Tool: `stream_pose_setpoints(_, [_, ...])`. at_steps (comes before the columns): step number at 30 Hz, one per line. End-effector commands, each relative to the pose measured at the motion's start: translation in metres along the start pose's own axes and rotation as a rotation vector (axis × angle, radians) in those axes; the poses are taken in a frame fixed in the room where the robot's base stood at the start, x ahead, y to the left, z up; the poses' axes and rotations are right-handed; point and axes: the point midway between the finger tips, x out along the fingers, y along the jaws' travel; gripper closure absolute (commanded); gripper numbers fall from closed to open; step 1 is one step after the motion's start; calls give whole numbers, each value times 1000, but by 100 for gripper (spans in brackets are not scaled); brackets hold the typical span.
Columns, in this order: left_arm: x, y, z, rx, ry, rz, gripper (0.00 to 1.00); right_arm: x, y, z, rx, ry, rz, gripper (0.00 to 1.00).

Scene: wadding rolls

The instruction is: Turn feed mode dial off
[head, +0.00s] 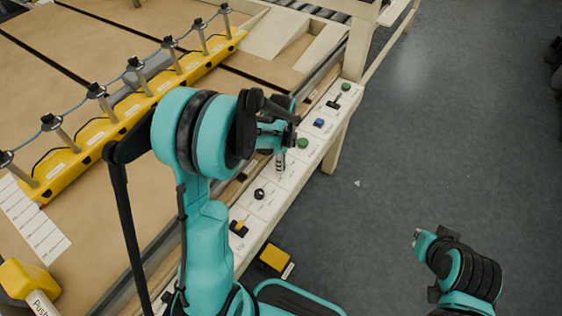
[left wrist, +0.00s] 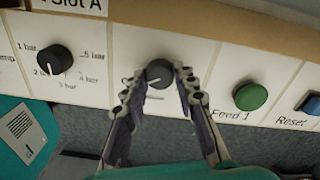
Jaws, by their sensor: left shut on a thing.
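In the left wrist view, the feed mode dial (left wrist: 159,73) is a round black knob with a light pointer line on the white panel (left wrist: 216,62). My left gripper (left wrist: 161,79) has one finger on each side of the dial and is shut on it. The dial's lettering is largely hidden by the fingers. In the head view, my left gripper (head: 280,162) reaches down to the panel strip, and the dial is hidden there. My right gripper (head: 418,234) hangs over the floor at lower right, away from the panel; its jaws are too small to read.
Left of the dial is a black pressure knob (left wrist: 52,60) marked in bar. Right of it are a green Feed 1 button (left wrist: 250,96) and a blue Reset button (left wrist: 308,104). A yellow-handled control (head: 239,228) is nearer on the panel. Open floor (head: 440,130) lies right.

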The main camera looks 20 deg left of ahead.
Motion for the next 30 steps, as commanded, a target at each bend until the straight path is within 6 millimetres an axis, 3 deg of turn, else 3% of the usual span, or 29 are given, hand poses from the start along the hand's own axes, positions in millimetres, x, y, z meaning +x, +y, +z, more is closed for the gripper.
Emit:
stream_pose_setpoints(2, [0,0,0,1,0,1,100,0,0,0,0,0,0,100])
stream_pose_setpoints(3, [0,0,0,1,0,1,62,0,0,0,0,0,0,100])
stream_pose_setpoints(5, [0,0,0,0,0,1,51,0,0,0,0,0,0,100])
stream_pose_setpoints(17, [-9,0,0,-1,0,0,51,0,0,0,0,0,0,100])
stream_pose_setpoints(30, [-96,1,0,0,0,0,51,0,0,0,0,0,0,100])
